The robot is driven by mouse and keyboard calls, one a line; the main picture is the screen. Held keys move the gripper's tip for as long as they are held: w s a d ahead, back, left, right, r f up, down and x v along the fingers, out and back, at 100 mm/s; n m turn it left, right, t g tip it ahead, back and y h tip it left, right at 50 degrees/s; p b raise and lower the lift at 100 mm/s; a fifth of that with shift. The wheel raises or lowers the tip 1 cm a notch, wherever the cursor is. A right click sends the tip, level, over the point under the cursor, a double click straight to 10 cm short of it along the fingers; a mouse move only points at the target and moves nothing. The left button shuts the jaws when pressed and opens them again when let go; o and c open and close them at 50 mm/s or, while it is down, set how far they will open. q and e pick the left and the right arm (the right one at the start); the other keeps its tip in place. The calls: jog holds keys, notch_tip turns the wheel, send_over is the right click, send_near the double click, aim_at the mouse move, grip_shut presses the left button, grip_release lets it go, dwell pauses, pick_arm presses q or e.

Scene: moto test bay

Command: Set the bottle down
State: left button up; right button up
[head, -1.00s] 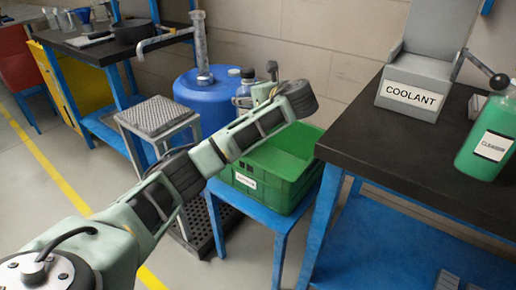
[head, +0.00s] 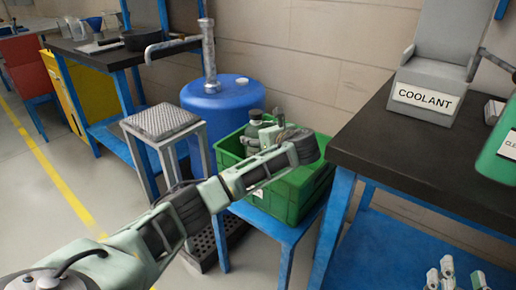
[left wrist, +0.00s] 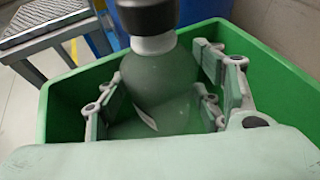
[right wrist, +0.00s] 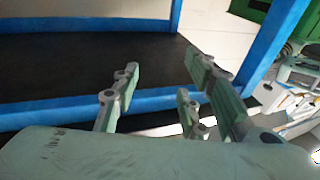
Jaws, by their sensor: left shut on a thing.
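My left gripper (head: 268,134) is shut on a grey-green bottle with a dark cap (head: 255,117). The left wrist view shows the bottle's body (left wrist: 160,82) upright between the two fingers, with a pale label edge low on it. The bottle is inside the green crate (head: 291,203), with crate walls on both sides. Its base is hidden, so I cannot tell whether it touches the crate floor. My right gripper (right wrist: 165,85) is open and empty near a blue table frame; its tips also show at the bottom right of the head view (head: 447,272).
The crate stands on a blue stand (head: 278,228) between a blue barrel (head: 220,105) and a black-topped table (head: 410,150). That table holds a grey COOLANT unit (head: 425,95) and a green bottle (head: 499,155). A grey step stool (head: 160,123) stands left of the barrel.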

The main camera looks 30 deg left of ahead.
pick_arm(q)
notch_tip(320, 180, down, 4)
jog(key=shift+r+b, duration=0.25)
jog(key=shift+b, duration=0.4)
jog(key=shift+f, duration=0.1)
pick_arm(e)
notch_tip(320, 180, up, 7)
jog(key=s+t+y, duration=0.1)
jog(key=s+t, duration=0.1)
jog(key=t, duration=0.1)
jog(key=shift+a+f+t, duration=0.2)
jog(key=shift+t, duration=0.2)
pick_arm(q)
jog(key=o, duration=1.2)
jog(key=shift+f, duration=0.1)
pick_arm(e)
jog(key=shift+w+f, duration=0.25)
jog(key=shift+f, duration=0.1)
